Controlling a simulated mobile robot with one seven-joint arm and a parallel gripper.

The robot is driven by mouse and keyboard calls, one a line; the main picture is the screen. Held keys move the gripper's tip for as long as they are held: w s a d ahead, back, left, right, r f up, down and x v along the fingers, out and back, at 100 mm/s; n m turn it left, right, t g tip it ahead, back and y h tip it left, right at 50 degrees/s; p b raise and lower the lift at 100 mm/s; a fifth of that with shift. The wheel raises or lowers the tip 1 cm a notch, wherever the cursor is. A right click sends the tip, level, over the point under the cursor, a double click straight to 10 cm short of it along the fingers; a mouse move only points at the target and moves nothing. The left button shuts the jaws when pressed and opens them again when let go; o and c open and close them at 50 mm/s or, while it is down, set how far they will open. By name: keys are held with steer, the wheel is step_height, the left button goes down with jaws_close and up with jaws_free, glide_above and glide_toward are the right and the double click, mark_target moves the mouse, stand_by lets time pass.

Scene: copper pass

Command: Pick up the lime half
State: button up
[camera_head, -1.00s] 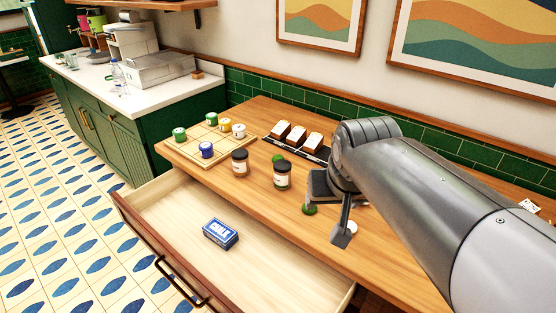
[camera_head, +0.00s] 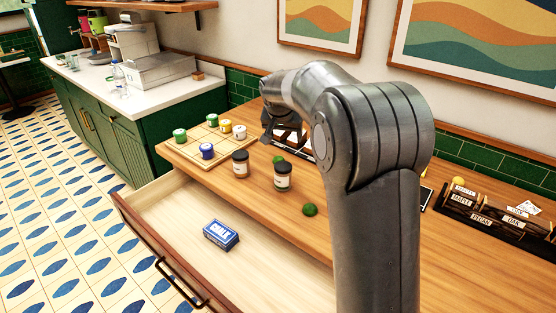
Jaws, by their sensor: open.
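Two small green rounded things lie on the wooden table (camera_head: 240,190). One green piece (camera_head: 309,209) sits near the front edge, dome-like, with free wood around it. The other green piece (camera_head: 278,158) is behind the jars and partly hidden. I cannot tell for sure which is the lime half. My gripper (camera_head: 267,138) is farther back, above the table between the board and the rack. It is small and dark here, with its jaws open, and nothing shows in it. It is apart from the front green piece.
Two dark-lidded jars (camera_head: 282,176) (camera_head: 240,163) stand between the green pieces and the board (camera_head: 193,150) with several coloured pots. A rack (camera_head: 308,149) is mostly hidden behind my arm. The open drawer (camera_head: 270,262) holds a blue chalk box (camera_head: 221,235). A labelled dark rack (camera_head: 490,218) stands at right.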

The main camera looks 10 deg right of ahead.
glide_toward(278, 158)
steer(key=w+f, duration=0.1)
steer(key=w+f+m, duration=0.1)
steer(key=f, duration=0.1)
steer(key=shift+a+h, duration=0.2)
steer(key=shift+h, duration=0.1)
steer(key=shift+d+x, duration=0.15)
steer(key=shift+x, duration=1.35)
steer(key=shift+d+x, duration=0.15)
steer(key=shift+x, duration=1.4)
steer(key=shift+s, duration=0.2)
steer(key=c, duration=0.8)
